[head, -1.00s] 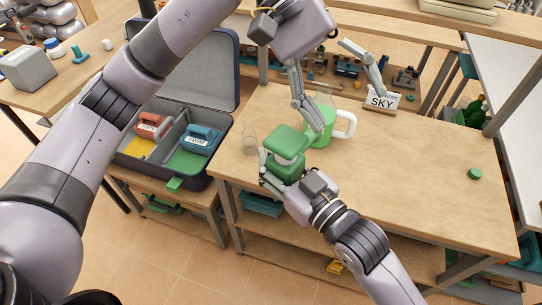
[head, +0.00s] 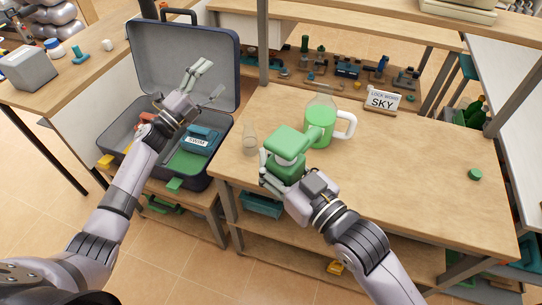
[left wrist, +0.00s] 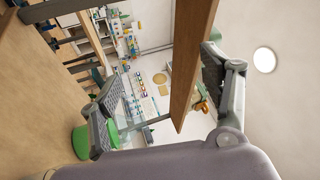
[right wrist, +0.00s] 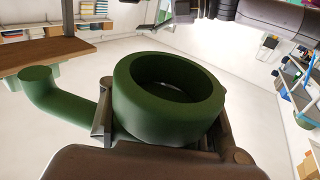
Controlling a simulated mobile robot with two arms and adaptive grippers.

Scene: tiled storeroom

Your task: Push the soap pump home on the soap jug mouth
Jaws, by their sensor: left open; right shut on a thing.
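The soap jug (head: 321,112) is clear with green soap in it and a white handle. It stands upright on the table (head: 420,190). The green soap pump (head: 289,143) is in my right gripper (head: 283,180), in front and to the left of the jug, with its spout reaching towards the jug. In the right wrist view the pump shows as a hollow green collar (right wrist: 170,98) between the fingers, with a curved spout at the left. The pump is off the jug mouth. My left gripper (head: 200,85) is open and empty above the open case, well left of the jug.
The open grey case (head: 165,60) with red and blue items stands left of the table. A small clear glass (head: 250,139) stands near the table's left edge. A SKY sign (head: 382,101) is behind the jug; a green cap (head: 475,174) lies right. The table's right half is mostly clear.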

